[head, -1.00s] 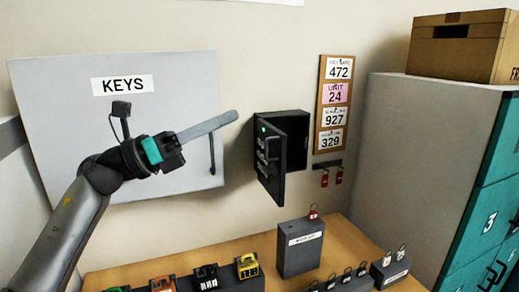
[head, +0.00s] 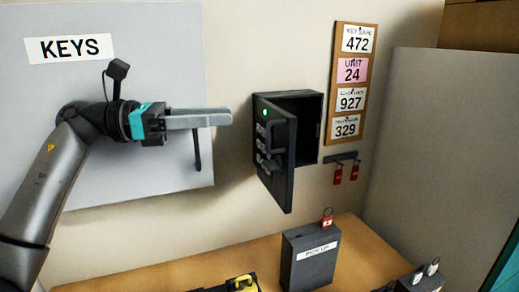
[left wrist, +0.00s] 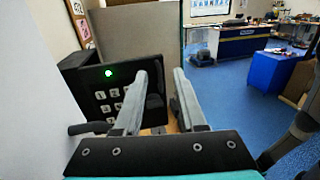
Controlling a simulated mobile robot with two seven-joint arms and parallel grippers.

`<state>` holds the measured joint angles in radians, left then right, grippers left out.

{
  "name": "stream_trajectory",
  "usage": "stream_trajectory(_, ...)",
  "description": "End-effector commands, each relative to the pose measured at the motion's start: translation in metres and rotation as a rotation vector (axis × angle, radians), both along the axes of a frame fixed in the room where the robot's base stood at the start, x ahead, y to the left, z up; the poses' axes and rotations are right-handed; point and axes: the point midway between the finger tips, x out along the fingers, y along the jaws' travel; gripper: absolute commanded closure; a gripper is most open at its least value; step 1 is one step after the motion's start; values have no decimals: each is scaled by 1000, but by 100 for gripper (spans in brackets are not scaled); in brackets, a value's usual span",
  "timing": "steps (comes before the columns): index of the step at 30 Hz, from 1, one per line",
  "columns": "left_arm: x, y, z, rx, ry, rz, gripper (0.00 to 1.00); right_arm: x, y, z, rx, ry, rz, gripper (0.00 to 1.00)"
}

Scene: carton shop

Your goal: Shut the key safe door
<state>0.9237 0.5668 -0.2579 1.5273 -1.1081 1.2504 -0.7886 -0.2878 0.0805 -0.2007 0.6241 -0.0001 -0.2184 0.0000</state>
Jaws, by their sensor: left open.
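The key safe (head: 312,110) is a dark box on the wall with a dark inside. Its door (head: 276,150) is hinged open and stands out from the box toward me, with a green light, keypad buttons and a handle on its face. My left gripper (head: 230,118) is open and empty, just left of the door and apart from it. In the left wrist view the door (left wrist: 98,82) shows beyond the left finger of the gripper (left wrist: 160,68), which hides part of it. My right gripper is not in view.
A grey KEYS cabinet (head: 110,180) with a handle is behind my left arm. A number board (head: 349,80) and red tags hang right of the safe. Below, a dark box (head: 309,270) with a red padlock stands on the wooden counter (head: 190,272). A tall grey cabinet (head: 440,150) is at right.

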Motion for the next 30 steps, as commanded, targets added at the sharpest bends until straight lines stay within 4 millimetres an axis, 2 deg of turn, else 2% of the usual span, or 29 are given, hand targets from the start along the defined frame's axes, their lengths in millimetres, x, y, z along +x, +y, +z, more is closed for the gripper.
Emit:
stream_trajectory(1,0,0,-14,0,0,0,60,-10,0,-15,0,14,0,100)
stream_trajectory(4,0,0,-27,0,1,0,60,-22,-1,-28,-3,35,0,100)
stream_trajectory(9,0,0,-38,-1,1,0,60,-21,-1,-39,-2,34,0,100)
stream_trajectory(14,1,-5,-39,-1,1,-2,60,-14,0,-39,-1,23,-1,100)
stream_trajectory(24,9,-54,-37,-3,0,-4,60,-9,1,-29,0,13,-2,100)
stream_trajectory(30,13,-72,-38,-1,1,0,60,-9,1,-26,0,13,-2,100)
